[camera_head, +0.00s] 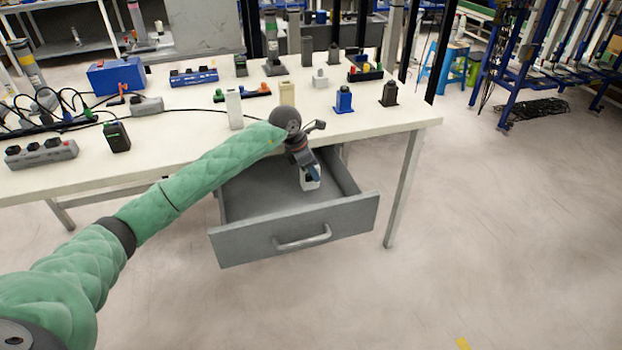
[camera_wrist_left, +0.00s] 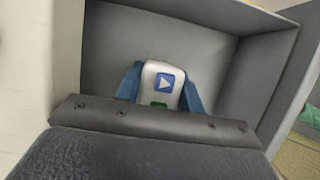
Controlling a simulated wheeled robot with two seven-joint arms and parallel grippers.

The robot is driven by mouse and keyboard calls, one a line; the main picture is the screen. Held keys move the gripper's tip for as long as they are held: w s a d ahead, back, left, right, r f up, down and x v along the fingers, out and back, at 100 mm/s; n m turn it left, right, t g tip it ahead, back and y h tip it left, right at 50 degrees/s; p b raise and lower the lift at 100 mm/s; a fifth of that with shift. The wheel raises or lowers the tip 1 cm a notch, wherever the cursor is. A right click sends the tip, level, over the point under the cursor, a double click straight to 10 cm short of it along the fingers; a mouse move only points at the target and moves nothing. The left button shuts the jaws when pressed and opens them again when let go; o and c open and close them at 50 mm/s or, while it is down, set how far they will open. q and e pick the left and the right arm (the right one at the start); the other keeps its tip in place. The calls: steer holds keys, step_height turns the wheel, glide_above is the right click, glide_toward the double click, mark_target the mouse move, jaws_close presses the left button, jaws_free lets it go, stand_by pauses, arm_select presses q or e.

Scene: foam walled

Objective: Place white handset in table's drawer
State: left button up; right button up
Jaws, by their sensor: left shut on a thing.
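The table's grey drawer (camera_head: 240,243) is pulled open below the front edge of the white table (camera_head: 60,178). My left gripper (camera_head: 311,175) reaches down into the drawer space. It is shut on the white handset (camera_head: 309,184), whose lower end shows below the fingers. In the left wrist view, the blue fingers of my left gripper (camera_wrist_left: 160,92) press on both sides of the white handset (camera_wrist_left: 155,72), which has a blue triangle mark and a green patch. The drawer interior (camera_wrist_left: 205,62) surrounds it. I cannot tell whether the handset touches the drawer floor. My right gripper is not in view.
Small devices stand on the tabletop near the drawer: a white upright one (camera_head: 234,108), a blue one (camera_head: 343,99) and a black one (camera_head: 389,95). A blue box (camera_head: 116,76) and cables are at the left.

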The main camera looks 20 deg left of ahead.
arm_select(q)
steer(key=shift+a+f, duration=0.2)
steer(key=shift+f, duration=2)
steer(key=o, duration=1.1)
steer(key=shift+c, duration=0.2)
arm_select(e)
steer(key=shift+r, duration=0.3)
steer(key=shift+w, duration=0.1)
